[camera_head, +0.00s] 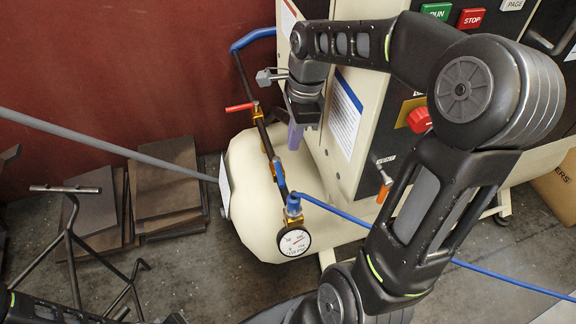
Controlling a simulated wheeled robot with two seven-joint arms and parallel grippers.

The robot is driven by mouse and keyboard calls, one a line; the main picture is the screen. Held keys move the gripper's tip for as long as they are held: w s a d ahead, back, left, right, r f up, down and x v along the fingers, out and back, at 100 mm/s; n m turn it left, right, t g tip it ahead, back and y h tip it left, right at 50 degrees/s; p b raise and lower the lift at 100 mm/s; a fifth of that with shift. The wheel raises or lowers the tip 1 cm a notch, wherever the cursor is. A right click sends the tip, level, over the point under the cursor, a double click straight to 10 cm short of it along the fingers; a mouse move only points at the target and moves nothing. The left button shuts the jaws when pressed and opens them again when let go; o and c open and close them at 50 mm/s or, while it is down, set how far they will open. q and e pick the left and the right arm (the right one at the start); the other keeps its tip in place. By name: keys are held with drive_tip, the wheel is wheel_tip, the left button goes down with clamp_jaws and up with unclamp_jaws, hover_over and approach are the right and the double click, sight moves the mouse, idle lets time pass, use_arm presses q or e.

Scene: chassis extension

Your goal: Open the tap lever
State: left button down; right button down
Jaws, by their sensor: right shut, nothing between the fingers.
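A red tap lever (240,107) sticks out to the left from a brass valve on the dark pipe (264,135) above the cream tank (252,180). My right arm reaches in from the lower right and bends over at the top. Its gripper (294,146) points down, is shut and empty, and shows to the right of the lever and pipe, apart from the lever in the picture. The depth between them is hard to judge. My left gripper does not show; only part of my left arm is at the bottom left.
A round pressure gauge (294,241) sits on the tank's front. A blue hose (470,266) runs to the lower right. The machine cabinet (343,122) stands close by on the right, with a red knob (419,120) and an orange handle (384,190).

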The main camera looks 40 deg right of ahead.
sight(279, 172)
idle(0.4)
wheel_tip(279, 172, down, 10)
drive_tip(key=a, duration=0.1)
drive_tip(key=shift+w+a+b, duration=0.15)
drive_tip(key=shift+w+b, duration=0.2)
drive_tip(key=shift+b, duration=0.1)
idle(0.3)
